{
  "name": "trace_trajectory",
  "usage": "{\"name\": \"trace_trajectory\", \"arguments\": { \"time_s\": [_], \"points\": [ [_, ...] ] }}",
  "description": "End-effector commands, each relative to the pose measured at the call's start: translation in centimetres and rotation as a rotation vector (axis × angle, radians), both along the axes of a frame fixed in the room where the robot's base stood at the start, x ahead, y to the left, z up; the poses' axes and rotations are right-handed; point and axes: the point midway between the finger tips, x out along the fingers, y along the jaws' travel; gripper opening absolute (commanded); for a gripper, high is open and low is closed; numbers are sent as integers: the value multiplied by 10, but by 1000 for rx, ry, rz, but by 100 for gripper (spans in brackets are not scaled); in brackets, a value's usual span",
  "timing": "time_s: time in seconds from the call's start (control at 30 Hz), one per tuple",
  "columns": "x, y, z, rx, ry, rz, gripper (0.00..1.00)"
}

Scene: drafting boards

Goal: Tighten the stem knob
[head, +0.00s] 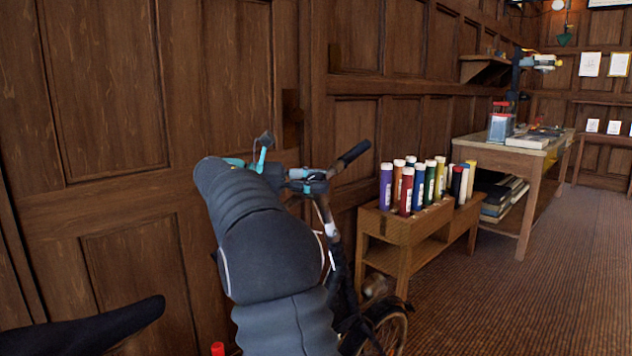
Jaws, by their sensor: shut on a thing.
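A bicycle stands against the wood-panelled wall. My dark grey arm rises in front of the bicycle and covers much of the handlebar and frame. I cannot make out the stem knob.
A black saddle (85,330) is at bottom left, with a small red piece (217,349) to its right. A low wooden bench (400,232) with several coloured tubes (406,190) stands right of the bicycle. A worktable (520,148) is beyond. Carpet is clear at right.

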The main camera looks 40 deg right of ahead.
Motion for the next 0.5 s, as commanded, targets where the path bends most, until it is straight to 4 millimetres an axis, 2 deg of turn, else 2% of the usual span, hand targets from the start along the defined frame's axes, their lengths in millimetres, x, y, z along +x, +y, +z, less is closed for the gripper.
{"name": "trace_trajectory", "arguments": {
  "time_s": [0.03,0.1,0.13,0.5],
  "points": [
    [0,0,1,-2,-1,1,51],
    [0,0,1,-2,-1,1,69],
    [0,0,1,-1,-1,1,70],
    [0,0,5,0,-1,1,70]
  ]
}}
